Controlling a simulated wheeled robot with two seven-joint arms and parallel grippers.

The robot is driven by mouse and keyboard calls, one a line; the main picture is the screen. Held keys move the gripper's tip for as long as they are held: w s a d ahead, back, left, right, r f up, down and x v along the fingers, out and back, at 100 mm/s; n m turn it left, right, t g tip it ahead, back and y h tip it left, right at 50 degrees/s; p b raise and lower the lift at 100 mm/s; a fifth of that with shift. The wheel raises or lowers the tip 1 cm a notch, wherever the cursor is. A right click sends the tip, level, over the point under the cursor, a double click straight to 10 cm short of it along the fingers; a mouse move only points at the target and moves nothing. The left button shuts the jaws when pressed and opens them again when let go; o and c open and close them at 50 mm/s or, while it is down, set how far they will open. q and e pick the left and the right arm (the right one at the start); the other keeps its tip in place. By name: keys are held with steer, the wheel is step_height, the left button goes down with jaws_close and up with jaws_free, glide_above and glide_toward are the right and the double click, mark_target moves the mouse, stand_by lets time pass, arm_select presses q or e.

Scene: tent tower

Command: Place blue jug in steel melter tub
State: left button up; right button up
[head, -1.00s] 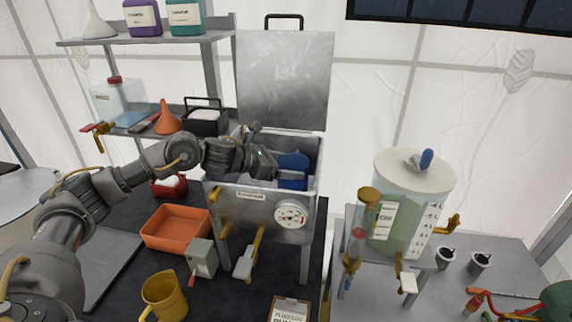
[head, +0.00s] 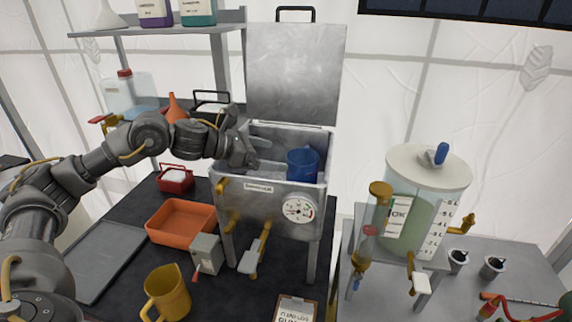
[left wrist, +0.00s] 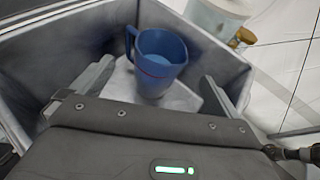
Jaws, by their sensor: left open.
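The blue jug (head: 303,164) stands upright inside the steel melter tub (head: 225,176), toward its right end. In the left wrist view the jug (left wrist: 160,62) rests on a pale surface inside the tub (left wrist: 95,40), its handle toward the left. My left gripper (head: 262,160) is open at the left part of the tub, apart from the jug. In the left wrist view its fingers (left wrist: 155,95) are spread with the jug beyond them, and nothing is between the tips. My right gripper is not in view.
The tub's lid (head: 295,75) stands raised behind it. An orange tray (head: 180,222) and a yellow jug (head: 168,293) are left of the tub's front. A clear tank with a white lid (head: 428,165) stands on the right table. Shelves (head: 160,30) are behind my left arm.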

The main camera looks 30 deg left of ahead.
arm_select(q)
steer(key=shift+b+v, duration=0.55)
steer(key=shift+v, duration=1.45)
steer(key=shift+d+r, duration=0.1)
